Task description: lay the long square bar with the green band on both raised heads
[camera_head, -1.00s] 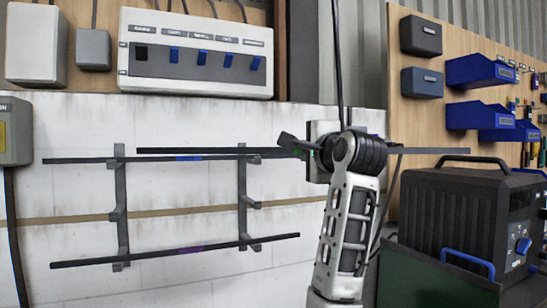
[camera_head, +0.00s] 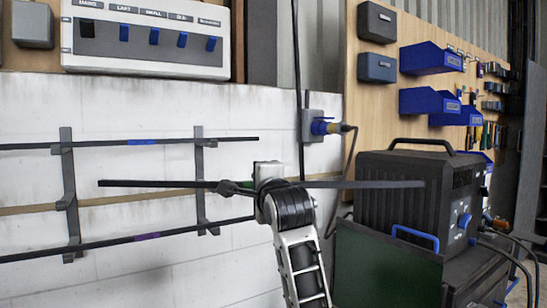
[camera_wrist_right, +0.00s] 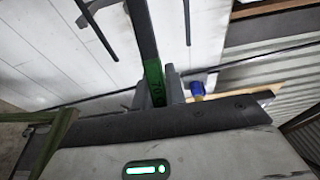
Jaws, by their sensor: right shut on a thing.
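The long dark square bar (camera_head: 375,184) runs nearly level across the middle of the head view. My right gripper (camera_head: 230,187) is shut on it. In the right wrist view the bar (camera_wrist_right: 141,25) passes between the fingers (camera_wrist_right: 156,92), and its green band (camera_wrist_right: 154,75) shows right at the grip. In the head view the band is too small or covered to make out clearly. The bar is held in the air, in front of the wall and the black machine. I cannot make out the raised heads in either view. My left gripper is not in view.
Wall brackets (camera_head: 67,185) carry a blue-banded bar (camera_head: 100,144) and a purple-banded bar (camera_head: 110,243). A black machine (camera_head: 400,190) and a dark green panel (camera_head: 388,262) stand at right. A blue plug (camera_head: 322,127) sits in a wall socket behind my wrist.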

